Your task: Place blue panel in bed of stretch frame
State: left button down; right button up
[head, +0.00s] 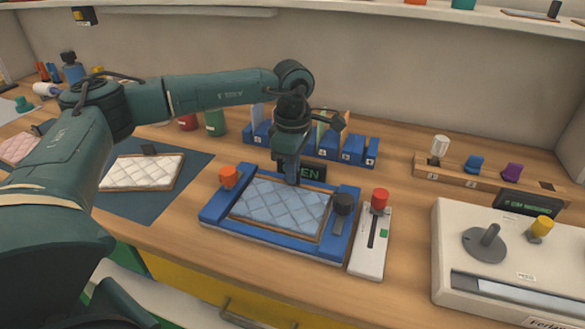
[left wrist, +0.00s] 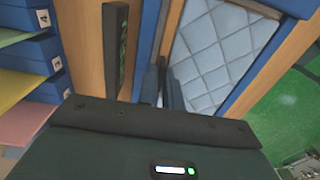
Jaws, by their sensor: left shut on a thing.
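The blue quilted panel (head: 280,208), with a wooden rim, is within the outline of the blue stretch frame (head: 338,247) in the head view. I cannot tell whether it rests flat in the bed or hovers slightly above it. My left gripper (head: 291,178) points down at the panel's back edge and is shut on it. In the left wrist view, the fingers (left wrist: 165,88) meet the edge of the panel (left wrist: 215,50); the grip itself is partly hidden by the gripper body. My right gripper is not in view.
An orange knob (head: 228,176) and a dark knob (head: 343,204) stand on the frame. A red-knobbed slider box (head: 371,245) stands close to its right. A white quilted panel (head: 142,171) lies on the dark mat (head: 190,172). Blue card slots (head: 328,148) stand behind; a white machine (head: 455,225) is right.

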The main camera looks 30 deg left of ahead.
pick_arm(q)
jog(key=c, duration=2)
grip_release()
jog(key=shift+f, duration=0.1)
jog(key=o, duration=0.4)
jog(key=shift+o, duration=0.2)
notch_tip(320, 180, up, 12)
